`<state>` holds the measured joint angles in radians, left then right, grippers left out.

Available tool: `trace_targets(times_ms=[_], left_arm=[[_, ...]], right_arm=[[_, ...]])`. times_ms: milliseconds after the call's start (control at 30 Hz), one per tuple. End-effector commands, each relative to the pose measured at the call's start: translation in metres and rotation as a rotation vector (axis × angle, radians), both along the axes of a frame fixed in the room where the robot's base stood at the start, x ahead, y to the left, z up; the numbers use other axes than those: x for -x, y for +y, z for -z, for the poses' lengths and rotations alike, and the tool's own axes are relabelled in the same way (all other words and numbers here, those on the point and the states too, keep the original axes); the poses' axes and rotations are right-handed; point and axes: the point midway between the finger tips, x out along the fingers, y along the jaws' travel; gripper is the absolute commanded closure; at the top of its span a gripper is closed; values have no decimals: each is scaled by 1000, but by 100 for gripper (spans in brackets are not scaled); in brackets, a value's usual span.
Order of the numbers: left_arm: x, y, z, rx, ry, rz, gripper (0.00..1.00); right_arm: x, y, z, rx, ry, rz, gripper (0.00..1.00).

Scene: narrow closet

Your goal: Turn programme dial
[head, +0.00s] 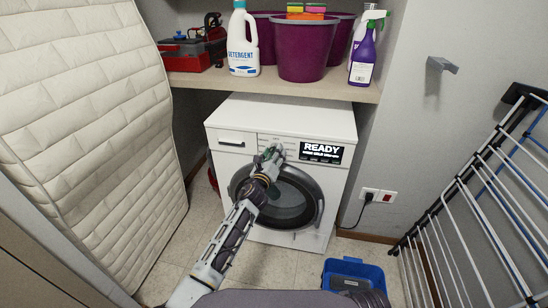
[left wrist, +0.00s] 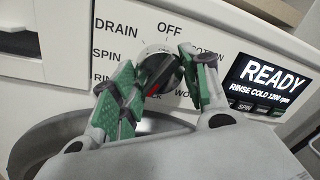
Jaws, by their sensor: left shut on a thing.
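The programme dial (left wrist: 159,72) is on the front panel of the white washing machine (head: 285,112). It is dark with a red mark and a light ring, and its labels include OFF, DRAIN, SPIN and RINSE, some partly hidden by my fingers. My left gripper (left wrist: 165,78) is shut on the dial, with one green-padded finger on each side. In the head view my left gripper (head: 270,156) covers the dial. The display (head: 321,152) right of the dial reads READY; in the left wrist view the display (left wrist: 268,84) adds RINSE COLD 1200 rpm. My right gripper is not in view.
A shelf (head: 200,83) above the machine holds a detergent bottle (head: 243,45), purple buckets (head: 303,55), a spray bottle (head: 363,50) and a red toolbox (head: 190,55). A mattress (head: 85,130) leans at left. A drying rack (head: 480,200) stands right. A blue crate (head: 355,268) is on the floor.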

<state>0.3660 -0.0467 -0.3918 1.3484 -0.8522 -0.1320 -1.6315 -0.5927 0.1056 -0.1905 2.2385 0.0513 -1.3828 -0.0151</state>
Motion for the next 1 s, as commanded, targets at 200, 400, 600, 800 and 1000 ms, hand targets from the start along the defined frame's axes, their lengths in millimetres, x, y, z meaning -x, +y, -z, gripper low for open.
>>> trace_targets(times_ms=[200, 400, 600, 800, 1000], left_arm=[[0, 1, 1, 63, 14, -2, 78], [0, 1, 1, 77, 17, -2, 78], [0, 1, 1, 76, 17, -2, 78], [0, 1, 1, 75, 16, -2, 34], [0, 0, 0, 75, 16, -1, 32]], right_arm=[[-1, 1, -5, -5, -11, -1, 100], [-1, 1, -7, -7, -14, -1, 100], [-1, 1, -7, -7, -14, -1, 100], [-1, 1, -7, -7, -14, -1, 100], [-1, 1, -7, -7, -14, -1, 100]])
